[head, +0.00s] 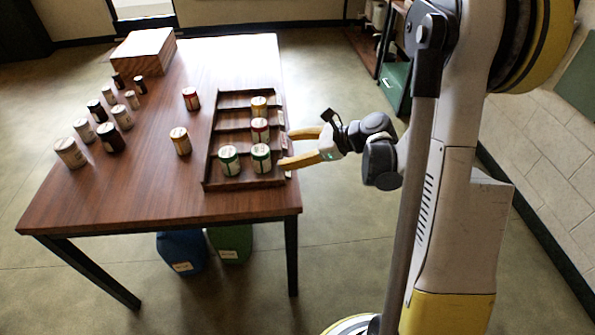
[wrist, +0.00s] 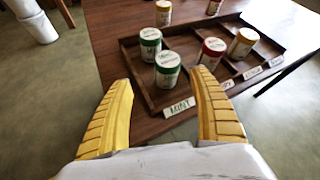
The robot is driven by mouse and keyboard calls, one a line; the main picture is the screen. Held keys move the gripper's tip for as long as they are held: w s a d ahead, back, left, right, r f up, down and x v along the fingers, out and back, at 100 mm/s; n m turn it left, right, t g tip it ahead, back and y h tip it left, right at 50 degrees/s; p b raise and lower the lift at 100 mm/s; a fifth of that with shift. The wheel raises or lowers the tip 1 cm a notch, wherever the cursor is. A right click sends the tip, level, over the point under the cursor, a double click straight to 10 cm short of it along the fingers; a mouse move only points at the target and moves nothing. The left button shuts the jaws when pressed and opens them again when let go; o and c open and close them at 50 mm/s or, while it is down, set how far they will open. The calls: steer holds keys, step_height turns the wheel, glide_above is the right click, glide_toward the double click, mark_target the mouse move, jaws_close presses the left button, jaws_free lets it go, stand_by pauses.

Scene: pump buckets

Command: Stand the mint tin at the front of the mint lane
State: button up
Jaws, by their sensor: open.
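Two green mint tins with white lids stand upright in the mint lane (wrist: 152,100) of a brown wooden tray. The front tin (head: 261,158) is nearer the lane's label end; it also shows in the wrist view (wrist: 168,69). The second tin (head: 229,160) stands behind it, deeper in the lane, and shows in the wrist view (wrist: 150,45). A white MINT label (wrist: 179,107) is on the lane's front edge. My gripper (head: 284,149) is open and empty at the label side of the tray, its yellow fingers pointing toward it. In the wrist view the fingers (wrist: 163,88) spread either side of the label.
A red tin (head: 259,130) and a yellow tin (head: 259,105) stand in neighbouring lanes. A loose red tin (head: 191,98) and yellow tin (head: 181,140) stand left of the tray. Several brown and beige jars and a wooden box (head: 143,52) are farther left. Table front is clear.

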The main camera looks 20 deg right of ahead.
steer(key=s+a+r+n+h, duration=0.2)
steer(key=s+r+n+h, duration=0.1)
steer(key=s+n, duration=0.4)
steer(key=s+a+r+n+g+h, duration=0.1)
steer(key=s+a+r+n+h, duration=0.1)
steer(key=s+r+n, duration=0.2)
steer(key=s+a+r+n+h, duration=0.2)
steer(key=s+r+n+h, duration=0.1)
steer(key=s+n, duration=0.7)
steer(key=n, duration=0.3)
steer(key=shift+s+r+h, duration=0.25)
steer(key=shift+r+h, duration=0.05)
